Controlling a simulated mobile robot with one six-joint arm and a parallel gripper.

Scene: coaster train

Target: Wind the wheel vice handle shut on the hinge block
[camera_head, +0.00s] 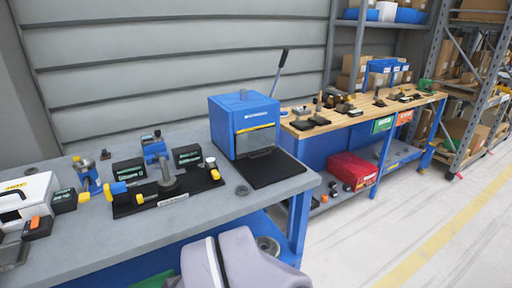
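A fixture that looks like the wheel vice stands on a black base plate (205,184) on the near grey bench. It has a blue upright part (154,147) over a round grey foot (171,184). A blue and yellow knob (118,188) sits at the plate's left end, and a yellow-topped post (211,163) at its right. I cannot tell which part is the handle. I cannot pick out the hinge block or tell whether the jaws touch anything. My gripper is not in view.
A blue press (243,122) with a raised lever stands right of the fixture. A white case (27,198) and another blue tool (88,177) are at the left. A wooden bench (345,112) with tools lies beyond. A pale grey rounded shape (255,258) blocks the bottom centre. Floor at right is clear.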

